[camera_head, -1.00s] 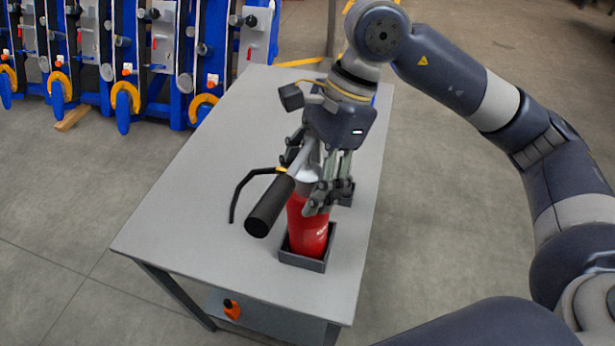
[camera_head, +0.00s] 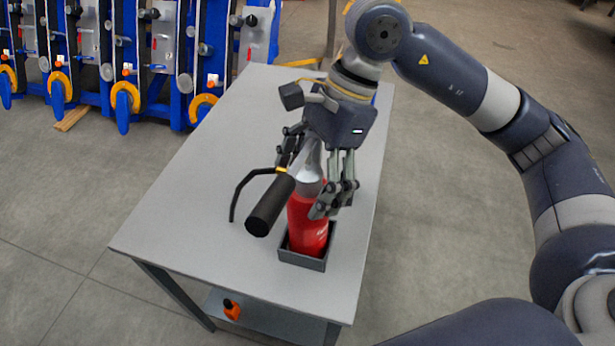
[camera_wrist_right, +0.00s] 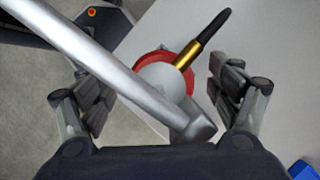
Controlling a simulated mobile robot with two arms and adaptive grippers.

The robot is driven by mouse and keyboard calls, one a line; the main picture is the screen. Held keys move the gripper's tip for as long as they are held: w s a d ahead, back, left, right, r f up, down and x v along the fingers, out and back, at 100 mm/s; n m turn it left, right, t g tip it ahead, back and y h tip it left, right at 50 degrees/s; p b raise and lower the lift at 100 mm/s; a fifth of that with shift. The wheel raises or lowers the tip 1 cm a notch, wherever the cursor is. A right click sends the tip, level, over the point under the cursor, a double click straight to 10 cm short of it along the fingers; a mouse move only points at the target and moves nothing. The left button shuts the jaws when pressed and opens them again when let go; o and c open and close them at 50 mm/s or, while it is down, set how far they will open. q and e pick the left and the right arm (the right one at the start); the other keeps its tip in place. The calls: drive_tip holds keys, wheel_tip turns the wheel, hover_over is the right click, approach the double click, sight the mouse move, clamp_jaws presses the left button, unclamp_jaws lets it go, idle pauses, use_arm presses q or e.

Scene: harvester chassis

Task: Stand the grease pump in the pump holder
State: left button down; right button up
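The grease pump (camera_head: 308,225) has a red body, a silver head, a black handle grip and a thin black hose. It stands about upright, its bottom inside the dark square pump holder (camera_head: 302,262) near the table's front end. My right gripper (camera_head: 318,180) is around the pump's head from above. Its fingers are spread, and the right wrist view shows gaps between them and the silver head (camera_wrist_right: 160,80). The silver lever crosses that view and the black hose tip points away. The pump's underside is hidden by the holder walls. My left gripper is not in view.
The grey table (camera_head: 190,215) is mostly bare to the left of and behind the pump. An orange and black item (camera_head: 231,309) is on the lower shelf. Blue racks (camera_head: 160,60) stand at the back left. Open floor surrounds the table.

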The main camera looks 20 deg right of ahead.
drive_tip(key=shift+f, duration=0.15)
drive_tip(key=v, duration=0.8)
drive_tip(key=shift+r, duration=0.2)
